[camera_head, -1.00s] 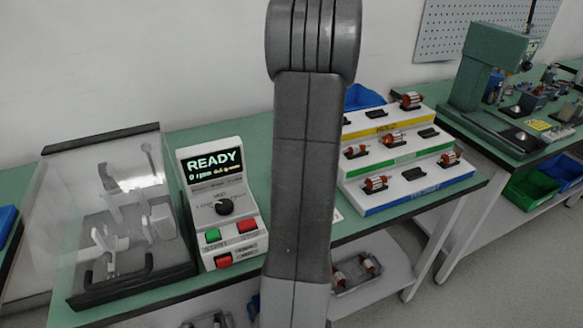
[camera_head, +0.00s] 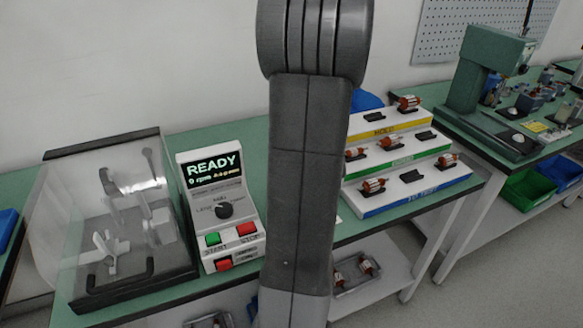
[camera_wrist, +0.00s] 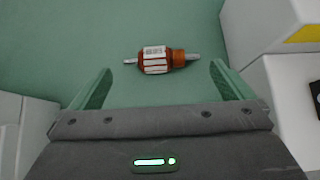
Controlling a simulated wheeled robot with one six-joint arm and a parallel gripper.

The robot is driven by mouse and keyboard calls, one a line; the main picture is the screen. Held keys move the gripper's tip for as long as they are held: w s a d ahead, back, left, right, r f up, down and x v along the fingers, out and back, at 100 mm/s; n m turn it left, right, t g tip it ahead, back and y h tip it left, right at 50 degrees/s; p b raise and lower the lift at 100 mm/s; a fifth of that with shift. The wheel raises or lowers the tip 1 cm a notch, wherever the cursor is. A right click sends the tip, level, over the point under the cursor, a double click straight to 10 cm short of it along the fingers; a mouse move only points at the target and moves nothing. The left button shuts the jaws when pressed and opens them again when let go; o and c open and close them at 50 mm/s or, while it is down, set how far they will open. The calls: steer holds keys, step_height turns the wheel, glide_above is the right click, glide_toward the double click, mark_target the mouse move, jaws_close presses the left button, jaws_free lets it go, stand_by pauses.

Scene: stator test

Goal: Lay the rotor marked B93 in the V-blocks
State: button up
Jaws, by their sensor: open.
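In the wrist view a rotor (camera_wrist: 156,60) lies on the green bench top. It has a copper and white body with a steel shaft and a pale label, too small to read. My gripper (camera_wrist: 160,85) is open, with one finger on each side below the rotor, and nothing is between the fingers. In the head view my arm hides the gripper and that rotor. White V-shaped supports (camera_head: 104,250) stand inside a clear-covered box (camera_head: 122,290) at the left; the cover looks closed. I cannot tell which rotor is marked B93.
A control box (camera_head: 222,210) reads READY, right of the covered box. A stepped rack (camera_head: 420,192) with several rotors (camera_head: 390,143) stands right of my arm. In the wrist view, white blocks flank the bench area on both sides. A green press (camera_head: 490,65) stands on another bench.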

steer(key=p+v, duration=0.1)
steer(key=v, duration=0.5)
steer(key=shift+r, duration=0.15)
steer(key=b+x, duration=0.2)
steer(key=x, duration=1)
steer(key=shift+b, duration=0.3)
